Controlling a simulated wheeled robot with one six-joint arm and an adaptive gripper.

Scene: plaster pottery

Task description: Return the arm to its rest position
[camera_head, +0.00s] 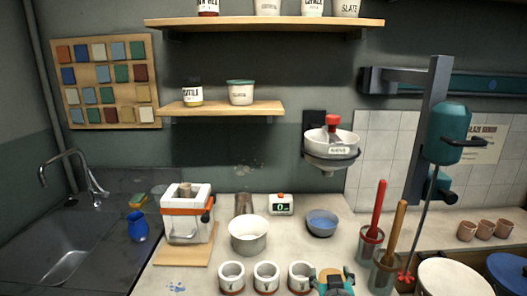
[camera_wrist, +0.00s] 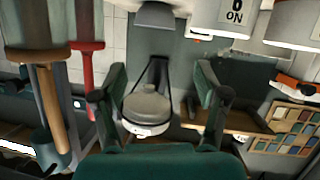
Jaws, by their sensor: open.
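My gripper (camera_head: 332,274) shows at the bottom edge of the head view, just right of the row of white cups. Most of my arm is out of frame. In the wrist view my gripper (camera_wrist: 160,92) has its two dark fingers spread wide, with nothing held between them. The wrist picture looks upside down. The wall-mounted white hopper (camera_head: 331,142) shows between the fingers in the wrist view (camera_wrist: 147,108), beyond the fingertips and apart from them.
Several white cups (camera_head: 266,276) stand left of my gripper. Tools with red (camera_head: 376,212) and wooden (camera_head: 396,225) handles stand upright in holders to its right, near a teal mixer (camera_head: 447,133). A blue bowl (camera_head: 322,222) and white pot (camera_head: 248,235) stand behind.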

